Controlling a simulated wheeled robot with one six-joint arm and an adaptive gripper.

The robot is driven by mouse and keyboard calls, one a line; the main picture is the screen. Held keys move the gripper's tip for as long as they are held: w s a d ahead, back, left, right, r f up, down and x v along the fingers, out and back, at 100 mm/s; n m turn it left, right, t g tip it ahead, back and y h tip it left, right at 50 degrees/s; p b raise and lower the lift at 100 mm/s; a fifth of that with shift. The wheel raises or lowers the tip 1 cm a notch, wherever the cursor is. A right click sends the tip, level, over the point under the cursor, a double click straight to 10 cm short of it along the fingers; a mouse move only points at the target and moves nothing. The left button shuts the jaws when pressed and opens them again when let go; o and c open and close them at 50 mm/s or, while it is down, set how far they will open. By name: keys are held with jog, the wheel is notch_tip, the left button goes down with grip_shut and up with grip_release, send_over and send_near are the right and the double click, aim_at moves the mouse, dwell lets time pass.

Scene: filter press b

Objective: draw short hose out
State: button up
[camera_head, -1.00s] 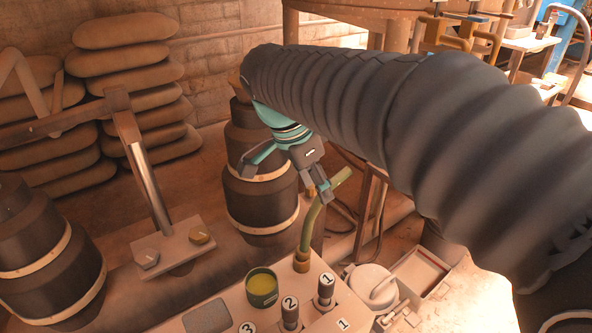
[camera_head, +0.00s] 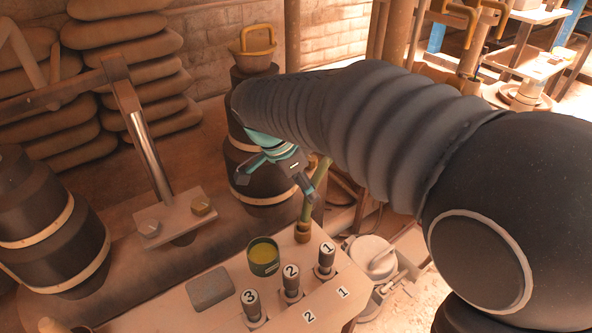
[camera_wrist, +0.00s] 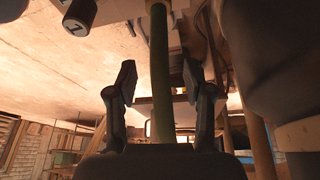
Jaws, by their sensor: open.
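The short green hose (camera_head: 307,210) stands up from a brass socket (camera_head: 303,233) at the back of the bench top. Its upper part leans right, partly behind my gripper's right finger in the head view. My gripper (camera_head: 275,184) is open, with its fingers spread, close to the hose's upper part. In the wrist view the hose (camera_wrist: 160,75) runs lengthwise through the gap between the two fingers of my gripper (camera_wrist: 158,76). I see gaps on both sides of it; its depth between the fingers is unclear.
Three numbered levers (camera_head: 291,283) and a green cup (camera_head: 263,257) with yellow contents stand on the bench top near the hose. A dark banded cylinder (camera_head: 263,190) with a yellow-handled bucket (camera_head: 253,48) on top stands behind my gripper. A metal post (camera_head: 150,150) rises at the left.

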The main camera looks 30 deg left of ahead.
jog(key=shift+x, duration=1.7)
grip_shut()
